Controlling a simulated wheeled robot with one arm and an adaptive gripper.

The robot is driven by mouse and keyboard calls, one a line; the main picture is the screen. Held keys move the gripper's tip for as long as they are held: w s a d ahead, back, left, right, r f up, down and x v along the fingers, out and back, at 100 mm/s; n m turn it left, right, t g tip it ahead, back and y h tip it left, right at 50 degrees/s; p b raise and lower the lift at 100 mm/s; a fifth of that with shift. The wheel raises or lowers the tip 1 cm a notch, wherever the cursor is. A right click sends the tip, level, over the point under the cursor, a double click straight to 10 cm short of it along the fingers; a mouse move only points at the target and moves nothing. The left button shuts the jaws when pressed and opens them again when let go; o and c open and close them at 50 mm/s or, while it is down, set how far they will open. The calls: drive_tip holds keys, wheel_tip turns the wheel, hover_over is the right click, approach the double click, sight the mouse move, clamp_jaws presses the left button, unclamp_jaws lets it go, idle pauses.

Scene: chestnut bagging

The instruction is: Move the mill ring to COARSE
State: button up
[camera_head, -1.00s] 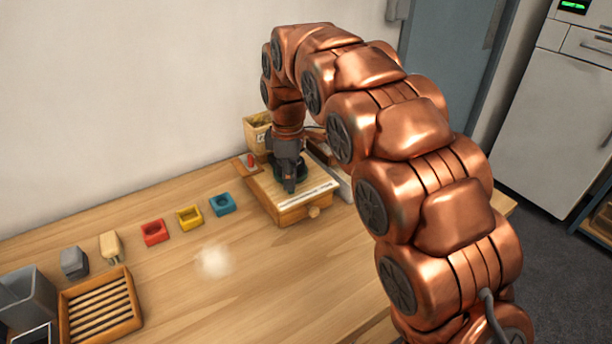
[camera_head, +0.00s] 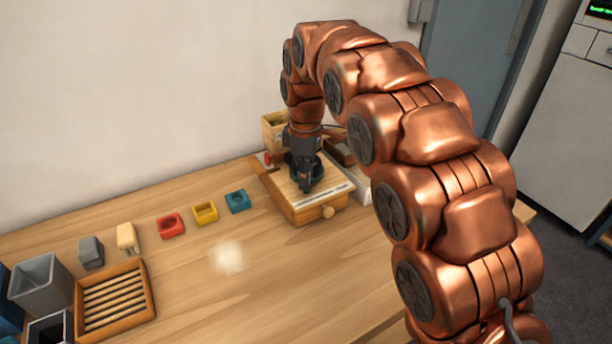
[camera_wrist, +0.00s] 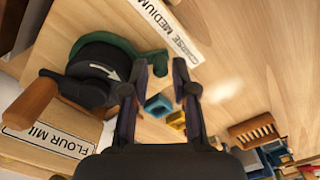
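The flour mill is a wooden box (camera_head: 318,203) at the back of the table. Its green mill ring (camera_wrist: 118,47) goes around a dark hub in the wrist view, with a lever that reaches right to a rounded end. A white scale strip (camera_wrist: 160,28) beside it reads MEDIUM and COARSE; the lever end is nearer the COARSE end. My gripper (camera_wrist: 160,70) is open, its two dark fingers apart. In the head view, my gripper (camera_head: 306,184) is over the mill and mostly hides the ring.
A wooden crank handle (camera_wrist: 30,104) sticks out from the hub. Red (camera_head: 171,226), yellow (camera_head: 205,212) and blue (camera_head: 238,201) square holders stand left of the mill. A slatted wooden tray (camera_head: 150,295) lies front left. The table's middle is clear except for a pale patch (camera_head: 228,257).

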wheel_tip(320, 180, up, 12)
drive_tip(key=shift+f, duration=0.2)
idle(0.5)
idle(0.5)
